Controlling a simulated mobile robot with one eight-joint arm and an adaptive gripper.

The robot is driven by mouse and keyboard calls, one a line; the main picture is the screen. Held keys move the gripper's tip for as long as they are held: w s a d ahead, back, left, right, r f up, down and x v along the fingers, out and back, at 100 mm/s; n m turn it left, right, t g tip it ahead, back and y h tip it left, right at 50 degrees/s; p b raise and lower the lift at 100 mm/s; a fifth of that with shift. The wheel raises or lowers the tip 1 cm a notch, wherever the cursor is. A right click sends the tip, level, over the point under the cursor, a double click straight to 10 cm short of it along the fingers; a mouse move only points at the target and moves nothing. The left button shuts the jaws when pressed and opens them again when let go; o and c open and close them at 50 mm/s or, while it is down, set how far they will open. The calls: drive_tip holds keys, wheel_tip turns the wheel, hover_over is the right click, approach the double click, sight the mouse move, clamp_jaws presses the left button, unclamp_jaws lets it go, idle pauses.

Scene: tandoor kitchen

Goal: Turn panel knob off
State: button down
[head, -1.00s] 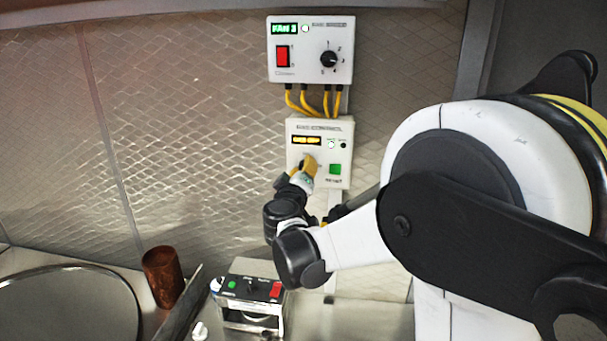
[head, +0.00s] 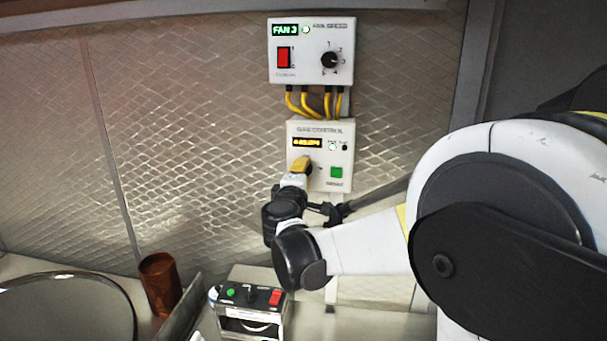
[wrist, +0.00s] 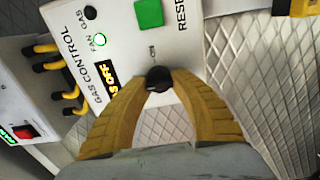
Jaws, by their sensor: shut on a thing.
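The white gas control panel (head: 325,180) is on the wall, with an amber display (head: 307,142), a lit green-white lamp, a dark lamp and a green reset button (head: 336,172). In the wrist view the panel (wrist: 125,48) appears tilted, and its display ends in "OFF". The black knob (wrist: 158,78) sits between the yellow fingertips of my gripper (wrist: 157,84), which are shut on its sides. In the head view my gripper (head: 302,165) reaches the panel's lower left and hides most of the knob.
A fan speed box (head: 310,50) reading FAN 3 is mounted above, joined by yellow cables (head: 312,103). Below, a small control box (head: 250,300) and a copper cup (head: 160,283) stand on the counter. A large round rim (head: 60,285) is at left.

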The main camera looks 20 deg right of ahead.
idle(0.3)
drive_tip(key=c, duration=1.1)
unclamp_jaws()
drive_tip(key=shift+o, duration=0.2)
drive_tip(key=v, duration=1.2)
